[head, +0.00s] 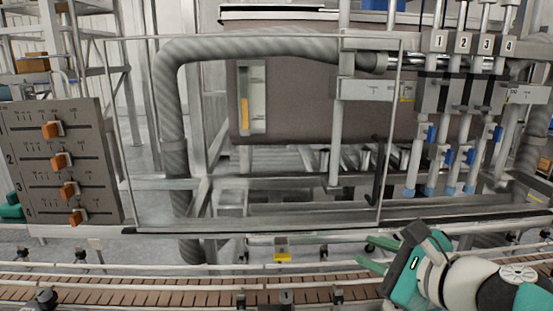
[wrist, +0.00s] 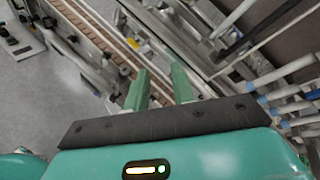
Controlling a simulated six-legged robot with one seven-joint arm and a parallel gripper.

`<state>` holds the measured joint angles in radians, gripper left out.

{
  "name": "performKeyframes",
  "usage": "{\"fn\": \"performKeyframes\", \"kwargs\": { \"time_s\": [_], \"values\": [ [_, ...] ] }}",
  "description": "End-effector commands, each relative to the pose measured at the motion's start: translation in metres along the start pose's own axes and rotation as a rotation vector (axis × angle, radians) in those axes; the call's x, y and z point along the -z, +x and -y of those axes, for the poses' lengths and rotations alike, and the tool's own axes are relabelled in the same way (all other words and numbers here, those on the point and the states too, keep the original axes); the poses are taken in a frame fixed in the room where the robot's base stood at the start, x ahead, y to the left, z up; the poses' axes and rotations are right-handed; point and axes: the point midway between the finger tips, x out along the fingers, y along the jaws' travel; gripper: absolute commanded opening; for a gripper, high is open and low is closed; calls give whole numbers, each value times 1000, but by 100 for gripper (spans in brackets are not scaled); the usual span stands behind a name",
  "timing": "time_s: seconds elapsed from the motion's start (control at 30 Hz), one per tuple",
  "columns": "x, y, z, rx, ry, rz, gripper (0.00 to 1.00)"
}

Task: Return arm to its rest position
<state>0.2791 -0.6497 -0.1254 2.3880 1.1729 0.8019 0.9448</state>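My gripper (head: 343,251) is at the lower right of the head view, its green fingers pointing left above the conveyor. It also shows in the wrist view (wrist: 160,72), where the two green fingers stand apart with a clear gap and nothing between them. The gripper is open and empty. My white and green arm reaches in from the lower right corner of the head view. The fingers appear apart from the machine frame, though the exact distance cannot be told.
A brown slatted conveyor (head: 180,293) runs along the front. A framed clear guard door (head: 262,38) stands behind it, with numbered filling nozzles (head: 451,150) at right. A grey panel with orange knobs (head: 62,160) is at left. Open grey floor (wrist: 45,110) shows in the wrist view.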

Motion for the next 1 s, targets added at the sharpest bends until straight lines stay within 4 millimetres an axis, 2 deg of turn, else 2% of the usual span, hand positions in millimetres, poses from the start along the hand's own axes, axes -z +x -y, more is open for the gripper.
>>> {"fn": "performKeyframes", "kwargs": {
  "time_s": [0.03,0.1,0.2,0.33,0.5,0.6,0.7,1.0],
  "values": [
    [1,5,-21,-74,-158,-28,25],
    [8,8,-49,-185,-400,-66,25],
    [21,8,-84,-343,-749,-100,25],
    [42,0,-117,-557,-1204,-114,25],
    [68,-14,-137,-808,-1712,-97,25],
    [76,-20,-139,-902,-1889,-84,25],
    [80,-22,-139,-945,-1965,-79,25],
    [81,-23,-138,-950,-1974,-79,25]
  ]
}}
